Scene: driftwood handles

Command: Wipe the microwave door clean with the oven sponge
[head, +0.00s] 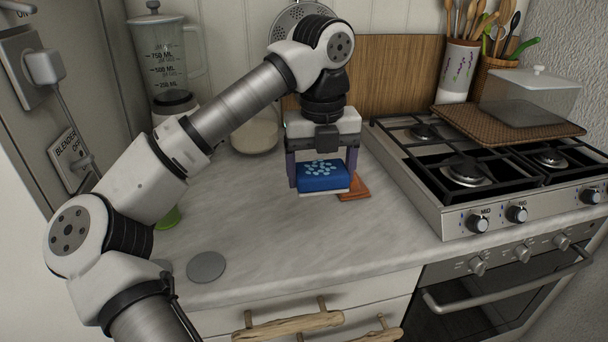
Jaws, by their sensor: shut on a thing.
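A blue sponge (322,178) with light blue spots and a pale underside is between the fingers of my gripper (321,172). The gripper is shut on it and points down over the worktop. The sponge looks to be just above the worktop or touching it; I cannot tell which. No microwave door can be made out in the head view.
The gas stove (440,213) stands to the right, a blender (165,60) at the back left. A grey disc (206,267) lies at front left. Drawers with driftwood handles (288,326) are below.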

